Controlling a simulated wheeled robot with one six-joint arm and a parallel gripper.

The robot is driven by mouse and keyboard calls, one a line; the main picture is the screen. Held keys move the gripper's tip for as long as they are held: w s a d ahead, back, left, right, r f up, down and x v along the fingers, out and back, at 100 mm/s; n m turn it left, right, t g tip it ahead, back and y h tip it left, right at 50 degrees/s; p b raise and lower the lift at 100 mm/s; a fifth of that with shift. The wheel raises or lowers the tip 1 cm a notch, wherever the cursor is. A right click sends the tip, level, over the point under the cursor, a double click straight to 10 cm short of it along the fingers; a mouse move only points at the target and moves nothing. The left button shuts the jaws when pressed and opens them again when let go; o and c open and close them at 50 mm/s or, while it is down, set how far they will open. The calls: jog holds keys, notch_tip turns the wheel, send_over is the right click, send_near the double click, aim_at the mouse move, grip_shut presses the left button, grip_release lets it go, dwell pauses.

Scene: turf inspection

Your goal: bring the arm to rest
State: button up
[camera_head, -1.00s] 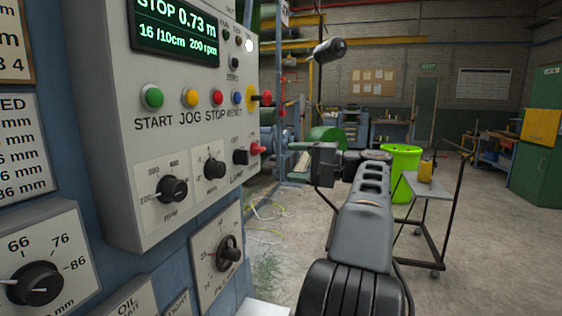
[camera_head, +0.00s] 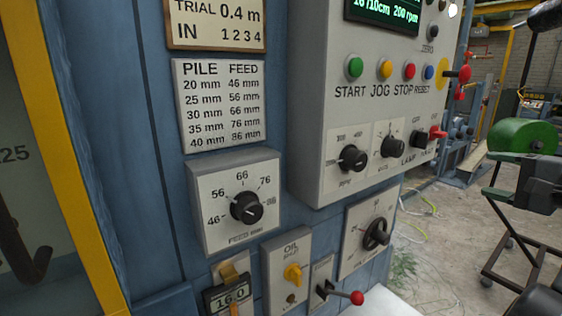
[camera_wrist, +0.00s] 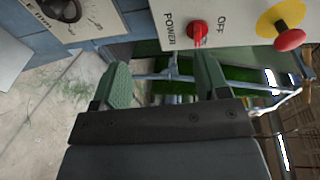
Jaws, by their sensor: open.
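My gripper (camera_wrist: 163,82) shows in the wrist view with its two green fingers apart and nothing between them. Beyond the fingers are the control box's red POWER switch (camera_wrist: 198,30) and a red knob on a yellow disc (camera_wrist: 287,38). The fingers appear apart from the panel.
The grey control box (camera_head: 310,130) with buttons juts from the blue machine (camera_head: 110,120). Below are a feed dial (camera_head: 246,207), a yellow OIL knob (camera_head: 292,272) and a red-tipped lever (camera_head: 356,298). A green roll (camera_head: 522,136) stands at right. Open floor (camera_head: 450,235) lies right of the machine.

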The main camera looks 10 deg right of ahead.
jog(key=a+f+g+h+p, duration=0.2)
jog(key=a+f+g, duration=0.2)
jog(key=f, duration=0.4)
jog(key=a+f+g+h+p, duration=0.1)
jog(key=a+f+g+p, duration=0.1)
jog(key=a+f+g, duration=0.45)
jog(key=s+a+n+h+p, duration=0.1)
jog(key=s+a+n+p, duration=0.1)
jog(key=a, duration=0.5)
jog(key=s+a+f+n+g+h+p, duration=0.1)
jog(key=s+a+n+p, duration=0.1)
jog(key=a+n+p, duration=0.2)
jog(key=s+a+n+p, duration=0.3)
jog(key=a+n+p, duration=0.1)
jog(key=a+n, duration=0.4)
jog(key=a, duration=0.2)
jog(key=shift+a+f+h, duration=0.25)
jog(key=shift+a+h, duration=0.05)
jog(key=shift+h, duration=0.1)
jog(key=shift+c, duration=0.3)
